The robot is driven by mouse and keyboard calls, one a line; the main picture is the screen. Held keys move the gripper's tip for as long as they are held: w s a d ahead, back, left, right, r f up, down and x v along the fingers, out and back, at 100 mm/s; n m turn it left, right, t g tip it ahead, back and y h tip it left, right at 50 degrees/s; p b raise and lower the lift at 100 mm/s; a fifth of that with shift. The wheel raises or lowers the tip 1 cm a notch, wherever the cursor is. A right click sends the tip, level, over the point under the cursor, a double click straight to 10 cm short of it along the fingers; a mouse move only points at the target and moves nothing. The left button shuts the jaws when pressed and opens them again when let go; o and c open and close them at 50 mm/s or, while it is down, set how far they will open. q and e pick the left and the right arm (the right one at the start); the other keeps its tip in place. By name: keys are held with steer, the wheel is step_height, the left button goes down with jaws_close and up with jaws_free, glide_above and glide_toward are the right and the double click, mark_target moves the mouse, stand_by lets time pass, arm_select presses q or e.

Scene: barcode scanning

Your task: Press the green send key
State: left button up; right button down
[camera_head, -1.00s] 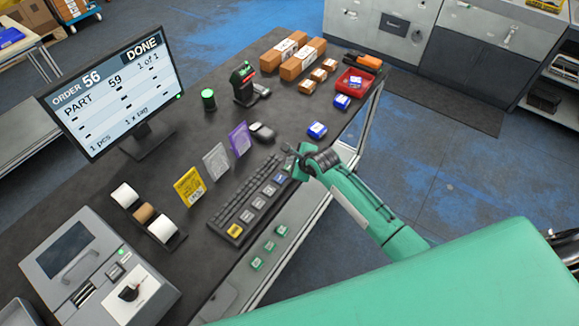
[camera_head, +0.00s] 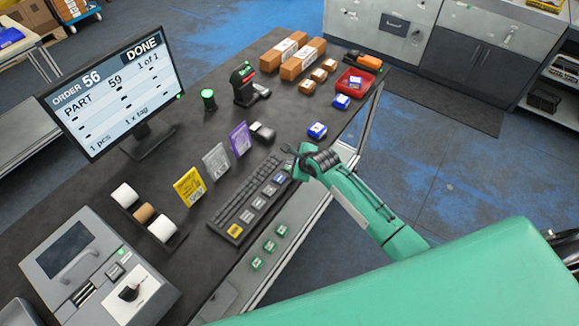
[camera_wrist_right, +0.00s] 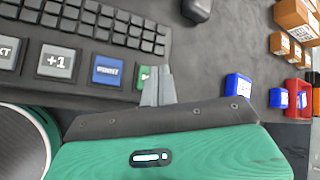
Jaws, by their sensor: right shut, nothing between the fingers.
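The key unit (camera_head: 241,205) lies along the front of the dark desk, with a row of large keys along its near side. In the right wrist view the green key (camera_wrist_right: 145,74) is at the right end of this row, beside a blue key (camera_wrist_right: 107,71). My right gripper (camera_wrist_right: 158,80) is shut and empty. Its fingers overlap the right part of the green key in that view; I cannot tell whether they touch it. My left gripper is not in view.
A monitor (camera_head: 117,90) reading "DONE" stands at the back left. A mouse (camera_head: 262,132), upright yellow, grey and purple cards, a blue box (camera_head: 317,130) and a red bin (camera_head: 356,82) stand around the keys. Several small green items lie in front of the key unit.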

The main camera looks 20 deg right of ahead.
steer(key=shift+f, duration=0.35)
steer(key=shift+f, duration=0.5)
stand_by(0.7)
stand_by(0.4)
steer(key=shift+r+p, duration=0.9)
steer(key=shift+p, duration=0.25)
